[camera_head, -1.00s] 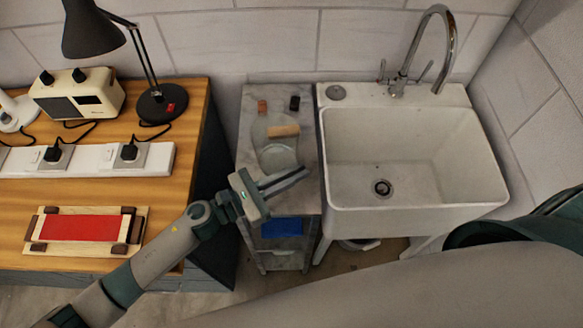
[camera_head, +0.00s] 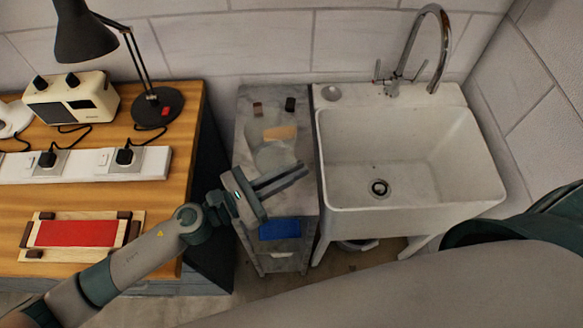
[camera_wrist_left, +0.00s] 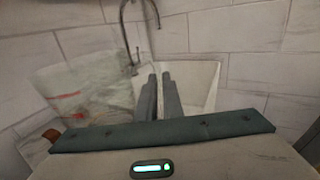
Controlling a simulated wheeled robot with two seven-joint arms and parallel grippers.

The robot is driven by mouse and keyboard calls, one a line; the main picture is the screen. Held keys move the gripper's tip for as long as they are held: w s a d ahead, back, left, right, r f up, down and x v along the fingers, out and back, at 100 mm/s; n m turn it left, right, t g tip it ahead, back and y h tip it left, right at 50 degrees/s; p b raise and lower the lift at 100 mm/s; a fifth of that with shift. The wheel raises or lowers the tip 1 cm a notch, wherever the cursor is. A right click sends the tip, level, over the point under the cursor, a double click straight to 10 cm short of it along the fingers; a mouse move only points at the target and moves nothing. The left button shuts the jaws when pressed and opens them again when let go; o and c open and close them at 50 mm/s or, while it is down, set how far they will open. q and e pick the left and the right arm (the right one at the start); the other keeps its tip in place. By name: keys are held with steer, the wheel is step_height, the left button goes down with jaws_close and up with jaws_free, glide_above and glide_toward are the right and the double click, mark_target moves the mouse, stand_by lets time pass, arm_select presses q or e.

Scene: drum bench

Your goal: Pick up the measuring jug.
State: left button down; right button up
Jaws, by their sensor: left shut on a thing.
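The measuring jug (camera_head: 272,158) is clear and hard to make out over the marble top of the narrow cabinet left of the sink. In the left wrist view a see-through jug wall (camera_wrist_left: 85,92) with faint red marks fills the left side, beside the fingers. My left gripper (camera_head: 284,180) is at the near side of the jug, its fingers pointing right. In the wrist view its two fingers (camera_wrist_left: 160,97) stand close together, shut on the jug; the exact grip is hard to see. I cannot tell whether the jug's base touches the top. My right gripper is out of view.
A wooden block (camera_head: 280,132) and two small dark items stand at the back of the marble top (camera_head: 245,125). The white sink (camera_head: 410,203) with its tall tap (camera_head: 441,50) is close on the right. The wooden bench (camera_head: 185,135) with lamp and power strip is left.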

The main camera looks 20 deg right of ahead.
arm_select(q)
steer(key=s+a+r+p, duration=0.1)
steer(key=s+r+p, duration=0.1)
steer(key=s+r, duration=0.4)
steer(key=shift+s+a, duration=0.35)
steer(key=shift+s, duration=1.6)
